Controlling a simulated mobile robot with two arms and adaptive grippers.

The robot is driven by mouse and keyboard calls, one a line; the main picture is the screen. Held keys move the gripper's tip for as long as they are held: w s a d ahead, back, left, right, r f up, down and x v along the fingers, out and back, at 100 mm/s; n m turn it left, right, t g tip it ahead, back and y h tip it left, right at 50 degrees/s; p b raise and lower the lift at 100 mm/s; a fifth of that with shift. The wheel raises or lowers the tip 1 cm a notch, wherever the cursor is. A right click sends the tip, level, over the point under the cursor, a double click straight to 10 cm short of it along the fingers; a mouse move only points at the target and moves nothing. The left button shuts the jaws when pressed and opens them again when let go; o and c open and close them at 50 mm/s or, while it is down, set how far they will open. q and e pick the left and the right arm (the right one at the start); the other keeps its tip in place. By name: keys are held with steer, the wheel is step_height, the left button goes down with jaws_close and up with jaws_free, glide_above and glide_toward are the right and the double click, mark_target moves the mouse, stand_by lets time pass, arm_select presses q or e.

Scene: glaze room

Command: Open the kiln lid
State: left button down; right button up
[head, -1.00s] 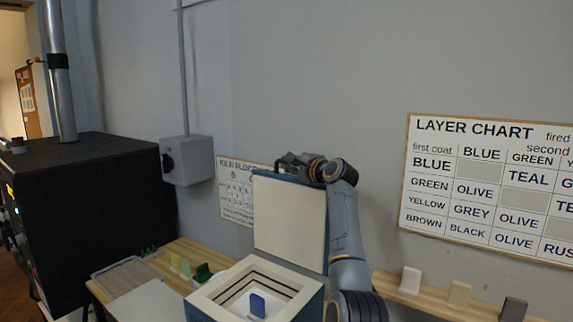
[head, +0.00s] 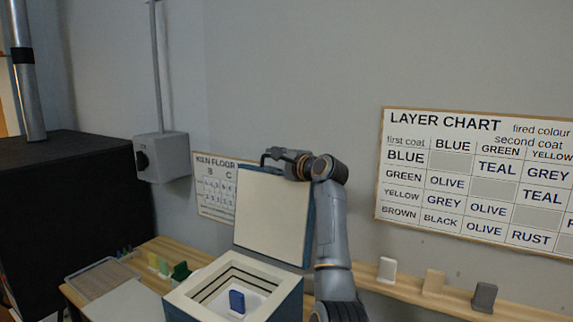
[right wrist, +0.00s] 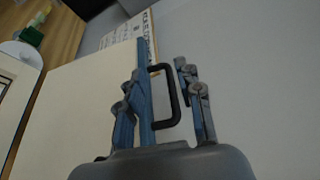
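The kiln (head: 279,303) is a blue-sided box with a pale, stepped inner rim, at the bottom middle of the head view. Its lid (head: 272,212) stands raised, close to upright, at the kiln's back edge with its pale inner face showing. A blue tile (head: 237,301) stands inside the kiln. My right gripper (head: 272,156) is at the lid's top edge. In the right wrist view, the lid's black handle (right wrist: 176,97) lies between the spread fingers of the right gripper (right wrist: 162,95), with a gap to the right finger. My left gripper is out of view.
A wooden bench (head: 196,254) beside the kiln holds a tray (head: 98,281) and several small coloured tiles. A shelf (head: 402,291) with 3 tiles runs along the wall at the right. A grey switch box (head: 163,158) and a layer chart (head: 480,180) hang on the wall.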

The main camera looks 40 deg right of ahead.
steer(key=s, duration=0.7)
steer(key=shift+s+a+r, duration=0.2)
steer(key=shift+r, duration=0.15)
